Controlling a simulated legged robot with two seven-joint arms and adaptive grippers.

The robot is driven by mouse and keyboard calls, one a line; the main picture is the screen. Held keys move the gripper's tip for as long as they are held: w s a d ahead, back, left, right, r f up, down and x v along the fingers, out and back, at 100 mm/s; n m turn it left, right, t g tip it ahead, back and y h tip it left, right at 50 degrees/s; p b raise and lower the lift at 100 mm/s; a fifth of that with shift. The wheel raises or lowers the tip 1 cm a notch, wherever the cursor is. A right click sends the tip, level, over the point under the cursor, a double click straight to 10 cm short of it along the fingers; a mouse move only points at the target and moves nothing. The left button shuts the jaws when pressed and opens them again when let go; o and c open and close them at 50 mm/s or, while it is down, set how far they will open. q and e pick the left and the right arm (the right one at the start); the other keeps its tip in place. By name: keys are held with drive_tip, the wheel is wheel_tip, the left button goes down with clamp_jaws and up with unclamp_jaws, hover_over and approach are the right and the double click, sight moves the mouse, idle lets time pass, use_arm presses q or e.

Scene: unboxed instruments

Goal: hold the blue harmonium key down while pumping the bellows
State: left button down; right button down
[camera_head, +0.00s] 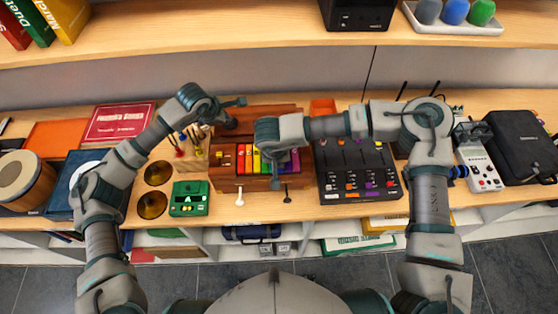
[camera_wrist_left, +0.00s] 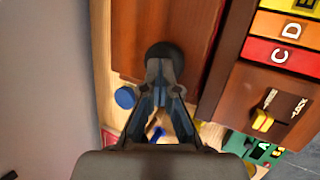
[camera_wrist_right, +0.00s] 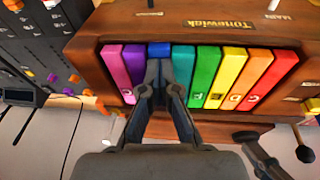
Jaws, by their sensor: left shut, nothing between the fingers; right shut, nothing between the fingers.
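The brown harmonium (camera_head: 228,183) stands on the shelf with a row of rainbow keys. The blue key (camera_wrist_right: 159,50) shows in the right wrist view between purple and light-blue keys; my fingers hide its front part. My right gripper (camera_wrist_right: 161,88) is shut and empty, with its tips at the blue key; whether they press it I cannot tell. My left gripper (camera_wrist_left: 165,88) is shut and empty at the back left of the harmonium.
A black mixer (camera_head: 358,180) stands right of the harmonium. A green box (camera_head: 189,198) and brass cymbals (camera_head: 152,204) lie to the left. An upper shelf (camera_head: 200,40) runs behind.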

use_arm(q)
drive_tip(key=shift+f, duration=0.5)
drive_tip(key=shift+r, duration=1.45)
drive_tip(key=shift+f, duration=1.45)
use_arm(e)
drive_tip(key=shift+w+d+v, duration=0.1)
drive_tip(key=shift+w+v, duration=0.05)
drive_tip(key=shift+v, duration=0.7)
drive_tip(key=shift+w+d+v, duration=0.1)
drive_tip(key=shift+w+v, duration=0.1)
drive_tip(key=shift+v, duration=0.6)
drive_tip(key=shift+w+d+v, duration=0.1)
drive_tip(key=shift+w+v, duration=0.05)
drive_tip(key=shift+v, duration=0.7)
drive_tip(key=shift+r, duration=0.1)
